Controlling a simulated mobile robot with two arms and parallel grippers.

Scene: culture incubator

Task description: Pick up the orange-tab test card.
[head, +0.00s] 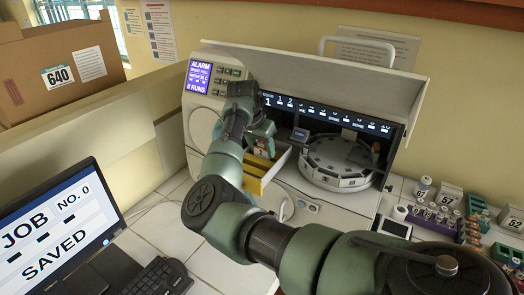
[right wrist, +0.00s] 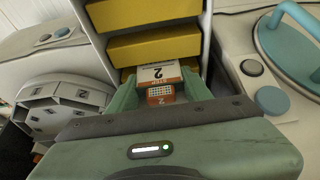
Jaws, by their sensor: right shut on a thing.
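My right gripper (head: 262,135) reaches in at the front of the white machine, above a pulled-out yellow drawer. It also shows in the right wrist view (right wrist: 162,96), where its pale green fingers are shut on an orange-and-white card (right wrist: 158,74). The card has a white face with a dark 2 and orange edges. A patterned orange part of it shows nearer the palm, between the fingers. The drawer column stands right behind the card; I cannot tell whether they touch. My left gripper is not in view.
The white machine (head: 219,59) has an open lid and a round carousel (head: 338,162) inside. The yellow drawer (head: 262,172) sticks out below my gripper. Vials and racks (head: 447,195) crowd the right bench. A laptop (head: 55,225) stands at the lower left.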

